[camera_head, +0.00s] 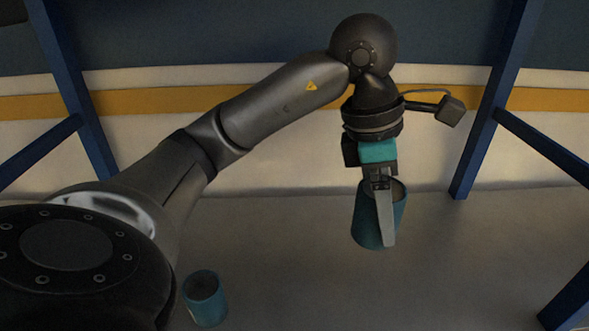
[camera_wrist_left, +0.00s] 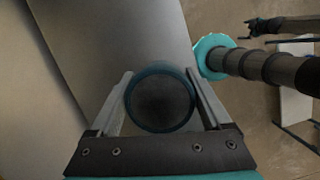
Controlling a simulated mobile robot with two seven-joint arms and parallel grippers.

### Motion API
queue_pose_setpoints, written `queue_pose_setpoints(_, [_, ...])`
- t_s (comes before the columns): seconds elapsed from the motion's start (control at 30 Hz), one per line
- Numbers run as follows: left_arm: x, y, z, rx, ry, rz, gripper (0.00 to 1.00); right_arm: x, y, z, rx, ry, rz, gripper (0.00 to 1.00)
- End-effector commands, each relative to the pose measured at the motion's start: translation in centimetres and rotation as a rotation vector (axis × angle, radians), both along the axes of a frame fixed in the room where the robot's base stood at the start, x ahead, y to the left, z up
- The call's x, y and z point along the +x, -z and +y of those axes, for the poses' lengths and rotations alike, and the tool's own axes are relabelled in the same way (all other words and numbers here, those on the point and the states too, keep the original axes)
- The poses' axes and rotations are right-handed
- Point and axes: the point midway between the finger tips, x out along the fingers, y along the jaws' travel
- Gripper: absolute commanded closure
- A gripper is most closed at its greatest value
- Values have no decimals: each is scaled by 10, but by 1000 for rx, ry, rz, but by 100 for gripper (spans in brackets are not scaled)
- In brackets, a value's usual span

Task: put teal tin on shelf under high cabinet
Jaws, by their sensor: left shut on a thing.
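My left gripper (camera_head: 386,225) comes in from the left and points down, shut on a teal tin (camera_head: 369,216). The tin is open at the top and tilts slightly in the head view. In the left wrist view the held tin (camera_wrist_left: 160,98) shows as a round dark opening with a teal rim between the two fingers of the left gripper (camera_wrist_left: 160,76). I cannot tell whether its base touches the grey surface (camera_head: 290,240). A dark shape at the top right of the left wrist view may be my right gripper. No high cabinet can be made out.
A second teal tin (camera_head: 205,297) stands upright at the lower left, near my arm. Blue posts (camera_head: 497,100) frame the area on both sides. A white wall with a yellow stripe (camera_head: 225,103) stands behind. The grey surface between the tins looks clear.

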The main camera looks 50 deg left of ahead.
Motion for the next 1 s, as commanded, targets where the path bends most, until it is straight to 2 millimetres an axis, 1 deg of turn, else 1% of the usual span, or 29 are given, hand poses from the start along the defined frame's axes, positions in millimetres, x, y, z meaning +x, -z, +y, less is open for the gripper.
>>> queue_pose_setpoints(0.03, [-1,-5,3,-2,-73,-2,90,0,-3,0,0,0,-1,0])
queue_pose_setpoints(0.1, [-1,-8,8,-2,-165,-2,90,0,-4,-1,-1,-1,-1,0])
queue_pose_setpoints(0.2, [-1,-11,13,-1,-261,-1,90,1,-6,-2,-2,-2,0,0])
queue_pose_setpoints(0.37, [-2,-13,16,-1,-328,0,90,1,-6,-4,-5,-3,-1,0])
queue_pose_setpoints(0.47, [-2,-9,17,-1,-335,3,90,1,-6,-4,-5,-3,-1,0])
queue_pose_setpoints(0.57, [-2,4,17,0,-333,6,90,1,-3,-4,-5,-3,-1,0])
queue_pose_setpoints(0.87, [-3,69,17,0,-331,9,90,1,9,-4,-6,-2,0,0])
queue_pose_setpoints(1.0, [-3,101,17,1,-331,8,90,0,14,-4,-6,-2,0,0])
